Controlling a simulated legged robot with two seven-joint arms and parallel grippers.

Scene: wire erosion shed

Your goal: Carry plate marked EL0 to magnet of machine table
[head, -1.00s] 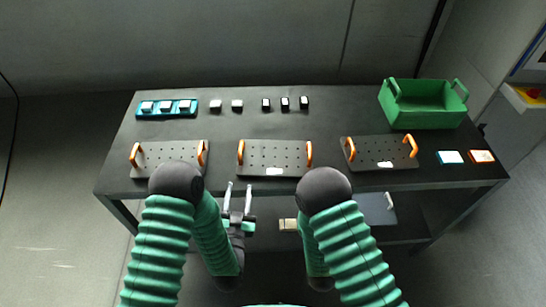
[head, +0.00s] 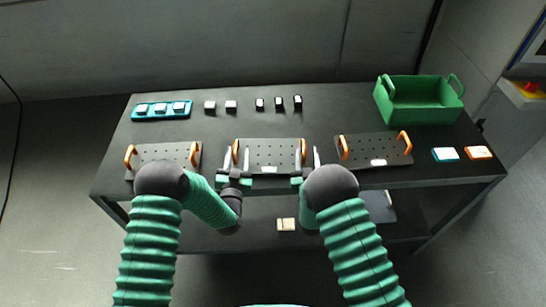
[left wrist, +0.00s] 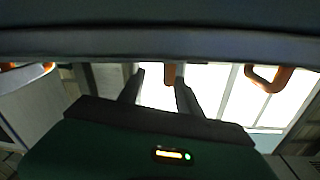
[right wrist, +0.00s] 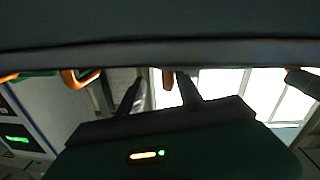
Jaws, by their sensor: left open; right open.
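Three dark perforated plates with orange handles lie along the front of the table: a left plate (head: 160,152), a middle plate (head: 270,153) and a right plate (head: 372,147). White labels show on the middle and right ones, too small to read, so I cannot tell which is EL0. My left gripper (head: 237,161) is open at the middle plate's left handle (head: 236,149); the left wrist view shows an orange handle (left wrist: 170,74) between its fingers. My right gripper (head: 309,161) is open at the right handle (head: 303,149); an orange handle (right wrist: 168,79) shows between its fingers. I see no machine magnet.
A black table (head: 215,130) carries a teal tray (head: 139,115) with white blocks, several small dark blocks, a green crate (head: 417,105), and a blue-white block (head: 445,154) and an orange-white block (head: 479,153) at right. A lower shelf holds a small beige block (head: 286,224).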

